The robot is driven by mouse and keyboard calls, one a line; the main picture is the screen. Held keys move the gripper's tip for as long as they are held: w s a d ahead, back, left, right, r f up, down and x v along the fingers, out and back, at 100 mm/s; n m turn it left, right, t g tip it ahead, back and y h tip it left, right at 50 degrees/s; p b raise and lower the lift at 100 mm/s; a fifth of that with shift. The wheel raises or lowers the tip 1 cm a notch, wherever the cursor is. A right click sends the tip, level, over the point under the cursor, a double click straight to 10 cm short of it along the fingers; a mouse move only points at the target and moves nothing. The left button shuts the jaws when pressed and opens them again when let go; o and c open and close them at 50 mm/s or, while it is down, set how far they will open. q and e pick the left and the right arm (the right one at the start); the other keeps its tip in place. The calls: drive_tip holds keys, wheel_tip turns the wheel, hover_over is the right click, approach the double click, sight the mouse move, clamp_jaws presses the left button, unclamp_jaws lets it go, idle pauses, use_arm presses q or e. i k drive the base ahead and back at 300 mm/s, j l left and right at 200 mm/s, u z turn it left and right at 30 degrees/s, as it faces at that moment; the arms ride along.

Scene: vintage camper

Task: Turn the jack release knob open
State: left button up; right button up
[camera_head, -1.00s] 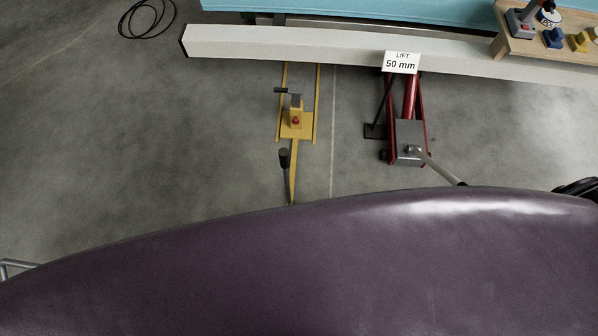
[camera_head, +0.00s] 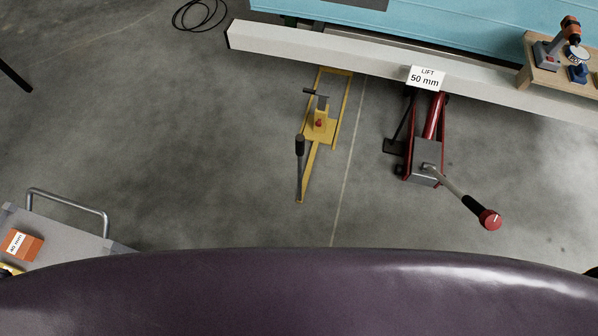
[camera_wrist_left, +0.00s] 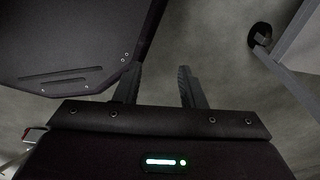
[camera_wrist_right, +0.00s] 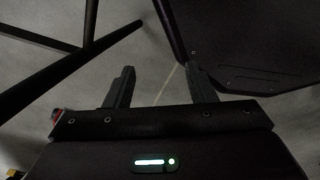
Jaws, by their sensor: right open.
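A red floor jack (camera_head: 422,160) stands on the grey floor, its front end under a white beam (camera_head: 330,55). Its long handle slants down to the right and ends in a black grip with a round red knob (camera_head: 490,219), which has a small light mark. A yellow jack (camera_head: 322,125) stands left of it, with a small red knob (camera_head: 319,124) and a black-gripped lever. My left gripper (camera_wrist_left: 160,88) is open and empty in its wrist view. My right gripper (camera_wrist_right: 160,86) is open and empty in its wrist view. Neither gripper shows in the head view.
A wooden bench (camera_head: 545,75) with tools is at upper right. A grey cart (camera_head: 65,240) with a metal rail is at lower left. Black cable lies on the floor. Floor around the jacks is clear.

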sight(490, 219)
drive_tip(key=u, duration=0.45)
drive_tip(key=j+u, duration=0.15)
drive_tip(key=u, duration=0.8)
drive_tip(key=j+u, duration=0.15)
drive_tip(key=u, duration=0.3)
drive_tip(key=j+u, duration=0.1)
drive_tip(key=u, duration=0.35)
drive_tip(key=j+u, duration=0.1)
drive_tip(key=u, duration=0.85)
drive_tip(key=j+u, duration=0.1)
drive_tip(key=u, duration=0.35)
drive_tip(key=z, duration=0.65)
drive_tip(key=j+z, duration=0.1)
drive_tip(key=z, duration=0.55)
drive_tip(key=i+j+z, duration=0.1)
drive_tip(key=z, duration=0.55)
drive_tip(key=j+z, duration=0.1)
drive_tip(key=z, duration=1.2)
drive_tip(key=k+j+z, duration=0.1)
drive_tip(key=z, duration=1.2)
drive_tip(key=k+z, duration=0.1)
drive_tip(key=z, duration=0.55)
